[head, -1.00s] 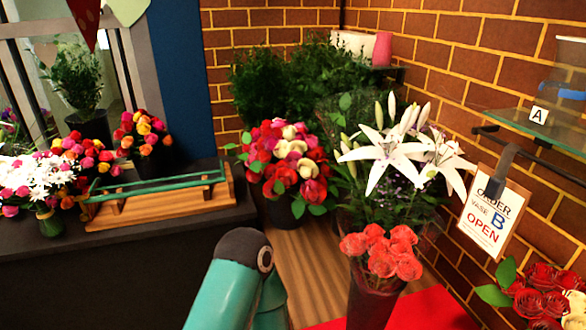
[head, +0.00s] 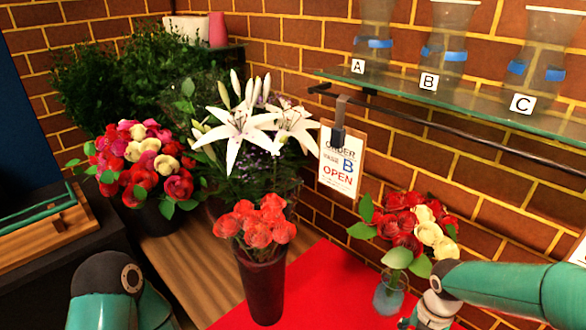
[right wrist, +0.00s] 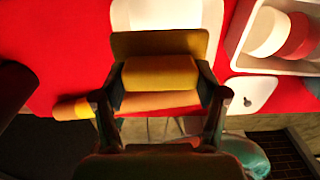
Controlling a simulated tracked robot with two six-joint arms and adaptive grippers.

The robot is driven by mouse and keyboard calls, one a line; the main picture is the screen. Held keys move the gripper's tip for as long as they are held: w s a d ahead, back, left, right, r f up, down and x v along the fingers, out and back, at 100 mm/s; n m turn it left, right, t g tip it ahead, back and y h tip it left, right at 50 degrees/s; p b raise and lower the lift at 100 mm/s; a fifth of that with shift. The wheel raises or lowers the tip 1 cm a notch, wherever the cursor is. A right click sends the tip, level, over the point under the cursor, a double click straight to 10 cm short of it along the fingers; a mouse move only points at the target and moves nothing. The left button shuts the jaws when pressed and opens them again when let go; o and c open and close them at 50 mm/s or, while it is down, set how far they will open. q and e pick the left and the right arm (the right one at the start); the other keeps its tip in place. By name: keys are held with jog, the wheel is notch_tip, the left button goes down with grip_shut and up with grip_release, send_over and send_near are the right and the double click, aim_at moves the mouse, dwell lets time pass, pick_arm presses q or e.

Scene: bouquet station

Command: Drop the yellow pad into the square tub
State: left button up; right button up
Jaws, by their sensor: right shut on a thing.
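The yellow pad (right wrist: 160,74) is between the two fingers of my right gripper (right wrist: 160,98) in the right wrist view, and the gripper is shut on it. A white, flat-sided container (right wrist: 165,14) lies partly hidden behind the pad at the top; I cannot tell whether it is the square tub. A pale box-shaped tub (right wrist: 240,52) at the upper right holds a white roll and a red roll. In the head view my right arm comes in at the lower right, and its fingers are not visible. My left gripper is out of view; only part of that arm shows.
An orange roll (right wrist: 75,107) lies beyond the fingers on the red mat (right wrist: 60,50). A white card-like piece (right wrist: 250,92) is at the right. In the head view, a dark vase of coral roses (head: 262,285) and a small glass vase (head: 388,295) stand close by.

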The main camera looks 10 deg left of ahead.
jog(key=shift+f+n, duration=0.3)
jog(key=shift+f, duration=0.05)
notch_tip(320, 180, down, 5)
jog(key=b, duration=0.5)
jog(key=shift+f, duration=0.2)
jog(key=o, duration=1.2)
notch_tip(320, 180, up, 12)
jog(key=shift+f, duration=0.1)
